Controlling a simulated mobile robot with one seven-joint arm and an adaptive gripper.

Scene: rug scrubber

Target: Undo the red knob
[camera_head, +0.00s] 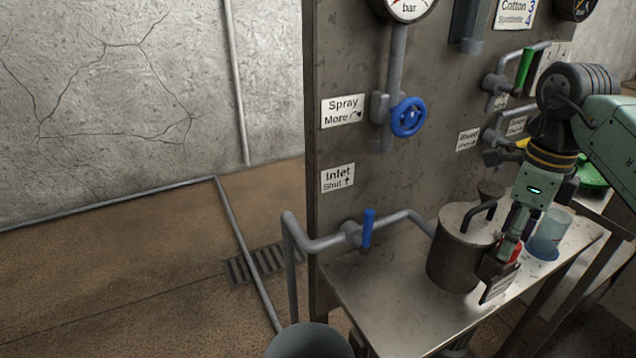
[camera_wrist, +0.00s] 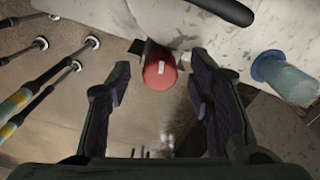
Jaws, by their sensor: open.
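The red knob (camera_wrist: 159,72) shows in the wrist view as a short red cylinder with a small white mark on its end. It sits on the side of a grey metal pot, whose body (camera_head: 455,262) stands on the steel bench in the head view. My gripper (camera_wrist: 158,95) is open, with one dark finger on each side of the knob and a gap on both sides. In the head view my gripper (camera_head: 513,240) is in front of the pot's right side, and the knob (camera_head: 509,250) is partly hidden behind the fingers.
A translucent blue cup (camera_head: 550,235) stands right of the pot on the steel bench (camera_head: 375,300). The pot's dark handle (camera_head: 478,214) arches over its lid. A panel behind carries a blue handwheel (camera_head: 408,117), a blue lever (camera_head: 368,229) and a green lever (camera_head: 524,70).

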